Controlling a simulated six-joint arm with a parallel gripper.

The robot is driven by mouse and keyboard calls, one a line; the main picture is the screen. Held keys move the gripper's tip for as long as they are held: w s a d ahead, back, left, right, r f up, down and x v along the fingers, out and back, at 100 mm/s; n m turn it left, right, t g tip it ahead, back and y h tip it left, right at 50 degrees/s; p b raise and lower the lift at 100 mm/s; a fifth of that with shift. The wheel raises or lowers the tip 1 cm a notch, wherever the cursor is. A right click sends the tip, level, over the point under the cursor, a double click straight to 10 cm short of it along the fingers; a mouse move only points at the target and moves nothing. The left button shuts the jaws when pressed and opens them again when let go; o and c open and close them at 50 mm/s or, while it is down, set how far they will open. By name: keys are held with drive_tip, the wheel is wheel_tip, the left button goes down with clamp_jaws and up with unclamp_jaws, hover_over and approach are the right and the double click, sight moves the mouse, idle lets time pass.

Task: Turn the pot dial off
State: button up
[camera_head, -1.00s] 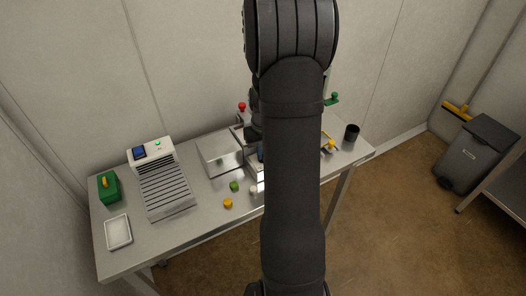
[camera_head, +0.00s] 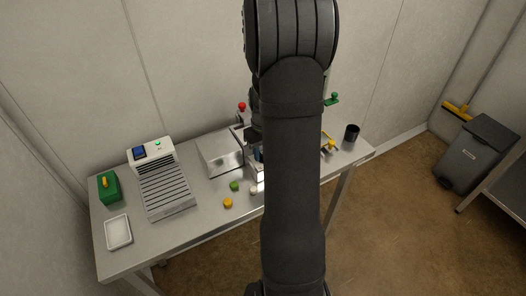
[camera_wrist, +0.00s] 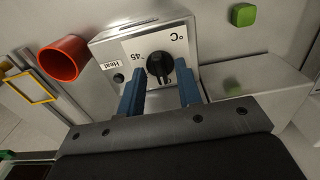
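The pot dial (camera_wrist: 160,66) is a black knob on a white panel marked "45", "°C" and "Heat", on the face of a metal box (camera_wrist: 105,45). In the wrist view my gripper (camera_wrist: 159,78) is open, its two blue fingers on either side of the dial with gaps showing. I cannot tell whether the fingertips reach past the knob's front. The dial's pointer direction is unclear. In the head view my arm hides the dial and most of the gripper.
A red cup (camera_wrist: 63,59) is left of the panel and a green block (camera_wrist: 243,15) upper right. On the table (camera_head: 190,232) stand a grilled unit (camera_head: 165,190), a metal box (camera_head: 222,160), a green box (camera_head: 109,188), a white tray (camera_head: 118,232) and a black cup (camera_head: 352,133).

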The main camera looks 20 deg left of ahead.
wheel_tip(320, 180, up, 17)
drive_tip(key=shift+r, duration=0.2)
idle(0.6)
drive_tip(key=shift+f, duration=0.15)
wheel_tip(320, 180, down, 17)
drive_tip(key=shift+f, duration=0.1)
idle(0.7)
